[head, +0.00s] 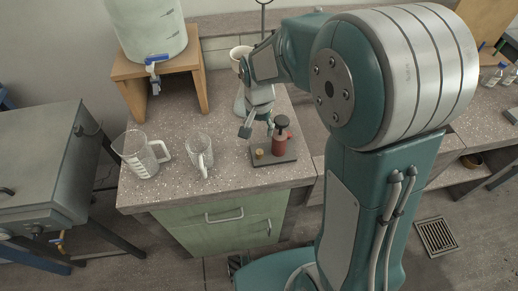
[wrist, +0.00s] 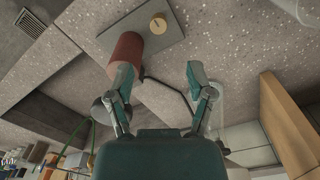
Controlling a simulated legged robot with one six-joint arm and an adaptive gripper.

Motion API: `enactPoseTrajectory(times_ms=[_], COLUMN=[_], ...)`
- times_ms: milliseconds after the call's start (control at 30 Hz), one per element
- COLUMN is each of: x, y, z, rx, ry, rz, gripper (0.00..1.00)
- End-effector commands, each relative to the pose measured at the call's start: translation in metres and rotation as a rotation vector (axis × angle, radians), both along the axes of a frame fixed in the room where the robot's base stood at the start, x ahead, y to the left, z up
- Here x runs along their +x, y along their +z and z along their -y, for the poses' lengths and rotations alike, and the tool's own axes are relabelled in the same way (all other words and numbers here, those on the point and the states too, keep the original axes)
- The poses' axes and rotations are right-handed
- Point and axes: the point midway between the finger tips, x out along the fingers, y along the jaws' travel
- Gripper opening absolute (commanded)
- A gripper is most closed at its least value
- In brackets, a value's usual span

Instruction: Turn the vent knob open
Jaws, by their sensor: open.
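A small brass-coloured round knob (head: 260,153) sits on the left part of a dark flat plate (head: 287,159) on the bench. The knob also shows in the wrist view (wrist: 158,24), with a thin dark line on its face. Beside it on the same plate stands a red cylinder (head: 279,146) with a black top (head: 282,121); the red body also shows in the wrist view (wrist: 127,50). My gripper (head: 258,130) is open and empty above and behind the plate. In the wrist view its fingers (wrist: 160,72) are apart from the knob, and the left fingertip overlaps the cylinder.
Two clear measuring jugs (head: 140,158) (head: 199,157) stand on the speckled bench to the left. A wooden stand (head: 130,72) holds a large dispenser (head: 150,28) with a blue tap. A pale cup (head: 238,54) stands behind my arm.

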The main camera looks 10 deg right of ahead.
Motion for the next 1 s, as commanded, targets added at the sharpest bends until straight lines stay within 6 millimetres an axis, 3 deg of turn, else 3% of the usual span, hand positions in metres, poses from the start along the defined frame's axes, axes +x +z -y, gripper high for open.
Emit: enactPoseTrajectory(times_ms=[500, 700, 933, 967, 1000], x=[-0.001, -0.002, -0.001, -0.001, -0.001], y=[-0.088, -0.1, -0.101, -0.101, -0.101], z=[0.0, 0.0, 0.0, 0.0, 0.0], rx=[-0.001, 0.0, 0.0, 0.0, 0.0], ry=[0.002, 0.002, 0.002, 0.002, 0.002], rz=[-0.005, -0.002, -0.001, -0.001, -0.001], gripper=[0.68, 0.68, 0.68, 0.59, 0.42])
